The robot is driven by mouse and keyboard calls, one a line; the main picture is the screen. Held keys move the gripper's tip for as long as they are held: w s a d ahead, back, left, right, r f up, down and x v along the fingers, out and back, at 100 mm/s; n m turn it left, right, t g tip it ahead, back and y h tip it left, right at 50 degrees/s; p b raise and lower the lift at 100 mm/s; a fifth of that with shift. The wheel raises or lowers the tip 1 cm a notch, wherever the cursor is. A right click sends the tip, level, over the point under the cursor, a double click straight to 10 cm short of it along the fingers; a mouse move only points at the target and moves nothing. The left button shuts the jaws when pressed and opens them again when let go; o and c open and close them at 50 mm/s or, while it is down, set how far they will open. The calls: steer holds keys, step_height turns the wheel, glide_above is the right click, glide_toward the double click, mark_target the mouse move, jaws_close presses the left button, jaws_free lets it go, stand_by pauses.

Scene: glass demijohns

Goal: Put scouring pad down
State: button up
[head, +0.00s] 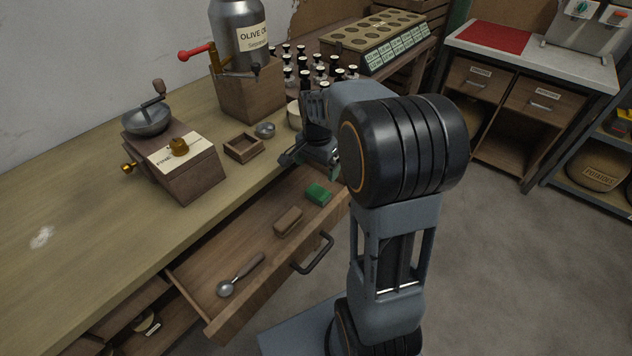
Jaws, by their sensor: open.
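The green scouring pad (319,194) lies in the open drawer (240,268), near its right end. My gripper (308,167) is open at the worktop's front edge, above and slightly left of the pad in the picture. A gap shows between the gripper and the pad, and nothing shows between the fingers. My arm hides part of the gripper and the drawer's right end.
A brown block, perhaps a brush (288,221), and a metal scoop (240,275) lie in the drawer. A grinder (172,160), a small wooden tray (244,148) and an olive oil canister (238,38) stand on the worktop (75,210). Its left part is mostly clear.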

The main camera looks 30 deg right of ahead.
steer(key=s+a+r+n+t, duration=0.1)
steer(key=s+a+n, duration=0.1)
steer(key=s+n, duration=0.2)
steer(key=s+a+r+n, duration=0.1)
steer(key=s+a+n, duration=0.2)
steer(key=s+n, duration=0.1)
steer(key=s+a+r+n+t, duration=0.1)
steer(key=s+a+n, duration=0.2)
steer(key=s, duration=0.2)
steer(key=shift+s+a+r+n+t, duration=0.2)
steer(key=shift+s+n+t, duration=0.1)
steer(key=shift+s+n, duration=0.1)
steer(key=shift+s+f, duration=0.15)
steer(key=shift+s, duration=0.1)
steer(key=w+p+v, duration=0.2)
steer(key=p+v, duration=0.6)
steer(key=w+r+p+v, duration=0.1)
steer(key=w+p+v, duration=0.1)
steer(key=p+v, duration=0.6)
steer(key=shift+s+a+r+n+t, duration=0.25)
steer(key=shift+a+r+n+t, duration=0.1)
steer(key=shift+r+n+t, duration=0.05)
